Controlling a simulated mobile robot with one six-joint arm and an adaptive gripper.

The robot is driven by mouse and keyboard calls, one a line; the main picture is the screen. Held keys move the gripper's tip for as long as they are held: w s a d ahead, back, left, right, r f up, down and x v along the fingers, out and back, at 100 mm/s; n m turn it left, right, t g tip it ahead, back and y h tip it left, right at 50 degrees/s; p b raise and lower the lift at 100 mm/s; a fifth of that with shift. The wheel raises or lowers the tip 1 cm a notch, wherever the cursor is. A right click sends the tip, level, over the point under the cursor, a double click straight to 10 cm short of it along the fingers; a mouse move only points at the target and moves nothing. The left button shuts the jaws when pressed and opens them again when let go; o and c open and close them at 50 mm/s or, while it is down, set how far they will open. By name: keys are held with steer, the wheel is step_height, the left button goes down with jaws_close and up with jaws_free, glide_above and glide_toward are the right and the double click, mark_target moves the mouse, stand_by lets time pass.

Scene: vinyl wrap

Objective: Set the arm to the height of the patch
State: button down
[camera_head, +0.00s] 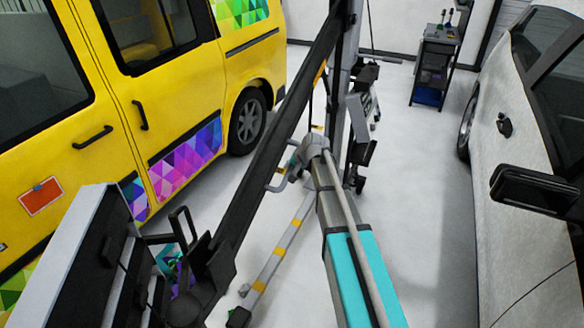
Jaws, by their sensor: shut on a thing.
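The patch (41,196), a small orange-red rectangle with a pale border, sits slightly tilted on the yellow van's door (95,165) at the left. My gripper (182,255) is the dark mechanism at the lower left, at the low end of a long dark diagonal link. It appears shut on a dark box-shaped thing (112,262) with a pale grey side, in front of the van's lower side. The contact itself is hard to make out. In the picture the box lies below and right of the patch; its distance from the van cannot be told.
The yellow van carries bright triangle-patterned wrap (186,158) along its lower side. A silver car (515,190) with a dark mirror (535,192) stands at the right. A dark tool trolley (434,68) stands at the back.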

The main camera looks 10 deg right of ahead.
steer(key=shift+s+a+r+p, duration=0.2)
steer(key=shift+s+r+p, duration=0.05)
steer(key=shift+r+p, duration=0.5)
steer(key=shift+s+a+r+p, duration=0.25)
steer(key=shift+r+p, duration=0.25)
steer(key=shift+r, duration=0.3)
steer(key=shift+s+a+r+p, duration=0.15)
steer(key=shift+s+r+p, duration=0.15)
steer(key=shift+r+p, duration=0.45)
steer(key=shift+c, duration=2.4)
jaws_free()
steer(key=shift+g, duration=0.3)
steer(key=shift+f, duration=0.15)
